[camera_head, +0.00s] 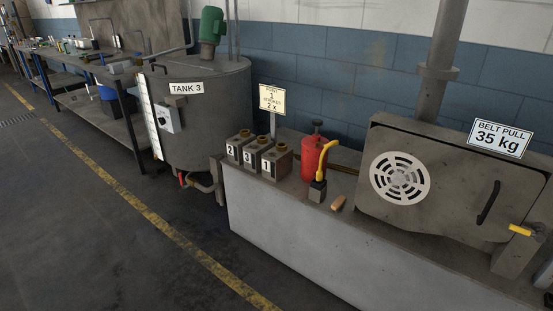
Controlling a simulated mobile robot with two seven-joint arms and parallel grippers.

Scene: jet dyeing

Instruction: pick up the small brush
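A small tan object (338,203), which looks like a wooden brush handle, lies on the grey ledge near its front edge. No bristles can be made out at this size, so I cannot be sure that it is the small brush. It lies just right of a small black block (318,190) below a yellow spout (324,157). Neither of my grippers is in view.
A red canister (311,158) and several numbered boxes (276,164) stand left of the tan object. A grey machine (440,185) with a round vent stands to its right. Tank 3 (206,120) stands further left. The floor (110,240) in front is clear.

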